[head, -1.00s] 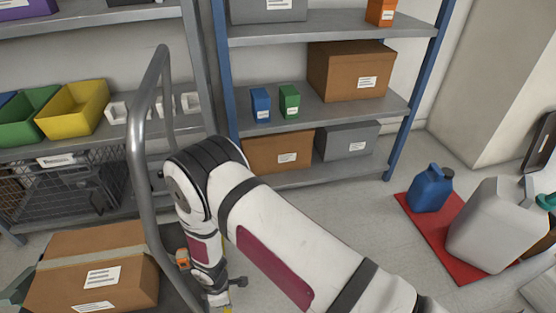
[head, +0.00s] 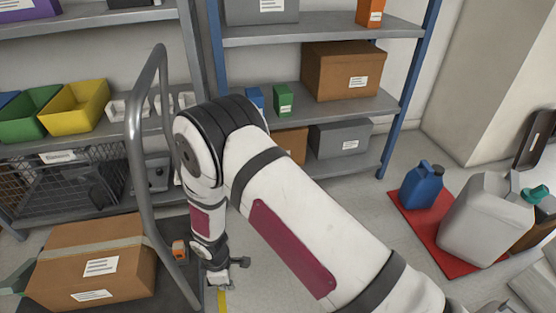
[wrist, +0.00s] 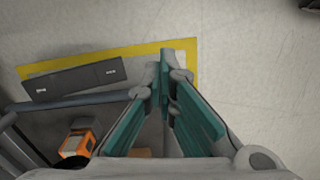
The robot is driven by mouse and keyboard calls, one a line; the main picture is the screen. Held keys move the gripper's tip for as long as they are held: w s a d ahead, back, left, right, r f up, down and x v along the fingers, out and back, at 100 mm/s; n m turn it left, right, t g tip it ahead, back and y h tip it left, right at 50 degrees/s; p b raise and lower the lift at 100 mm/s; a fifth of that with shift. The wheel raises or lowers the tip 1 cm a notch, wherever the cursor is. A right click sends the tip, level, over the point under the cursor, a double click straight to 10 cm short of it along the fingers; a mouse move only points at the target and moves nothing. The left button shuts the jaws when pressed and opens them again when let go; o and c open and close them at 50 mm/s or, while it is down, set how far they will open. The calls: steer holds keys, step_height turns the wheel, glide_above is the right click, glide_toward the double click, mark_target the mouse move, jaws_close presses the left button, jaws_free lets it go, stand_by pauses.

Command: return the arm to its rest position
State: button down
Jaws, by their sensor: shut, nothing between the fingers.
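My arm reaches from the lower right of the head view, bends at the elbow near the middle and hangs down toward the floor. My gripper (head: 221,284) is at its lower end, small in the head view, just right of the cart. In the wrist view my gripper (wrist: 171,63) points down at the floor, with its teal finger pads close together and nothing between them. It is clear of any object.
A platform cart with a grey handle (head: 136,130) stands left of my arm, carrying a cardboard box (head: 92,262) and a small orange device (head: 180,250). Shelves (head: 330,105) stand behind. A blue jug (head: 422,185) and grey canister (head: 485,222) are at right. Yellow tape (wrist: 110,57) marks the floor.

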steer(key=w+d+r+m, duration=0.2)
steer(key=d+r, duration=0.2)
steer(key=r, duration=0.5)
steer(key=w+d+r+m, duration=0.25)
steer(key=d+r, duration=0.25)
steer(key=r, duration=0.5)
steer(key=w+d+r+m, duration=0.2)
steer(key=d+r, duration=0.2)
steer(key=r, duration=0.5)
steer(key=s+d+r+m, duration=0.4)
steer(key=s+d+r, duration=0.3)
steer(key=d+r, duration=0.25)
steer(key=s+d+r+m, duration=0.4)
steer(key=s+d+r, duration=0.35)
steer(key=r, duration=0.25)
steer(key=s+d+r+m, duration=0.1)
steer(key=s+d+m, duration=0.1)
steer(key=s, duration=0.6)
steer(key=s+d+r+m, duration=0.1)
steer(key=s+d+m, duration=0.2)
steer(key=s, duration=0.5)
step_height(320, 180, up, 37)
steer(key=t+p, duration=0.4)
steer(key=p, duration=3.1)
steer(key=shift+w+a+p, duration=0.15)
steer(key=shift+w+p, duration=0.1)
steer(key=shift+p, duration=0.1)
